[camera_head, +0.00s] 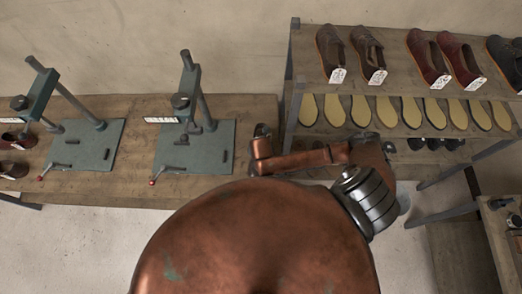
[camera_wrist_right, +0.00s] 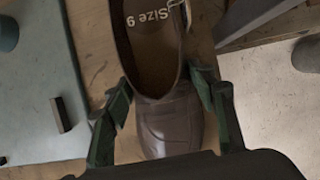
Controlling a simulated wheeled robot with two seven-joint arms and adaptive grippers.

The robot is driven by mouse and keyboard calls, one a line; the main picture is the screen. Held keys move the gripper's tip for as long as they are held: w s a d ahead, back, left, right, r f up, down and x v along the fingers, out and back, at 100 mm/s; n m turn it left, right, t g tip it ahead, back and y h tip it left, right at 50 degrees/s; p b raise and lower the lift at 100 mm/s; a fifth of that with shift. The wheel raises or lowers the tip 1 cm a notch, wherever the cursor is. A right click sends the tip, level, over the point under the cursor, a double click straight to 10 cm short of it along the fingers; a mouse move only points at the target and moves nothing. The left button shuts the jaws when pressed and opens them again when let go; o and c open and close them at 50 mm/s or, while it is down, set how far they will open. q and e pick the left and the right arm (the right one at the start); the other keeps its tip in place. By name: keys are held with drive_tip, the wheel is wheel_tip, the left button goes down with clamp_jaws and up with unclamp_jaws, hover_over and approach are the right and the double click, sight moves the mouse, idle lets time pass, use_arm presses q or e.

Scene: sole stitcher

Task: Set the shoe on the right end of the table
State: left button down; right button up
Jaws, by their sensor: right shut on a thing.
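A dark brown shoe (camera_wrist_right: 170,125) with a "Size 9" insole fills the middle of the right wrist view. The green fingers of my right gripper (camera_wrist_right: 160,95) are closed on both sides of it. The wooden table (camera_wrist_right: 93,30) lies beneath the shoe. In the head view my right arm reaches over the right end of the table (camera_head: 258,106), with the gripper end largely hidden behind my arm. I cannot tell whether the sole touches the wood. The held shoe is not clearly visible in the head view. My left gripper is out of view.
A press with a grey-green base (camera_head: 207,150) stands just left of the arm; another press (camera_head: 85,147) is farther left. Several dark red shoes (camera_head: 14,168) lie at the far left. A rack to the right holds tagged shoes (camera_head: 428,58) and yellow soles (camera_head: 385,111).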

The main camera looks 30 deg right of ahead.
drive_tip(key=o, duration=1.6)
drive_tip(key=shift+c, duration=0.2)
drive_tip(key=shift+r, duration=0.1)
drive_tip(key=v, duration=1.2)
drive_tip(key=shift+a, duration=0.1)
